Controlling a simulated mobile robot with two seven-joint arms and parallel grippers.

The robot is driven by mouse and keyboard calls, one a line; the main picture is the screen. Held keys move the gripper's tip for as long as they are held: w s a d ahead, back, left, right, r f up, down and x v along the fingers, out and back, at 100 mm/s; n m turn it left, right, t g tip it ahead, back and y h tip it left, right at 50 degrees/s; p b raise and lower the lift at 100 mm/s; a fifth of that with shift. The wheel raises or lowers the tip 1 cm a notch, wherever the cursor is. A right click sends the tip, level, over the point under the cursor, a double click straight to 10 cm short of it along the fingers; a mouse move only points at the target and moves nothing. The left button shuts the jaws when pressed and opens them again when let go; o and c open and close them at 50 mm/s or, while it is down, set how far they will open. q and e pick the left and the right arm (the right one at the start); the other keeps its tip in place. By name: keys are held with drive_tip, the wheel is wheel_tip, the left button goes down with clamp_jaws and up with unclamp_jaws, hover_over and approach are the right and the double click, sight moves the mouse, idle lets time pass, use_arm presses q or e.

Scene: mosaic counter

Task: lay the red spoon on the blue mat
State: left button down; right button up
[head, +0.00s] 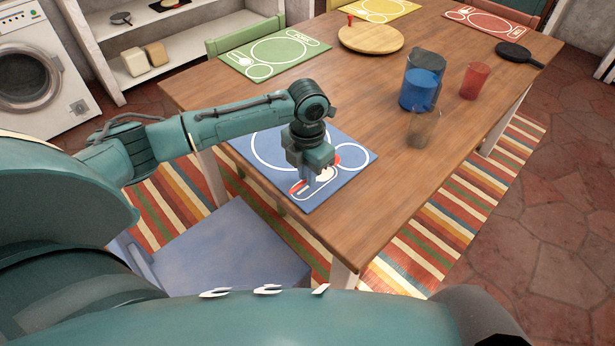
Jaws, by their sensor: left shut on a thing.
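The blue mat (357,153) lies on the near left edge of the wooden table, with white place-setting outlines printed on it. My left gripper (309,181) points down over the mat's near right part and is shut on the red spoon (337,160). Red shows on both sides of the fingers; the middle of the spoon is hidden by the gripper. The spoon is at or just above the mat; I cannot tell whether it touches. My right gripper is not in view.
A blue-filled pitcher (421,88), a clear glass (423,128) and a red cup (474,81) stand right of the mat. A round wooden board (371,40), a black pan (513,53) and green (241,62), yellow and red mats lie farther back. A blue chair (215,250) is at the near side.

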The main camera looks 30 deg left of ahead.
use_arm(q)
drive_tip(key=shift+f, duration=0.9)
drive_tip(key=c, duration=1.4)
unclamp_jaws()
drive_tip(key=shift+f, duration=0.15)
wheel_tip(320, 180, up, 12)
drive_tip(key=shift+r+p, duration=0.2)
drive_tip(key=shift+p, duration=0.2)
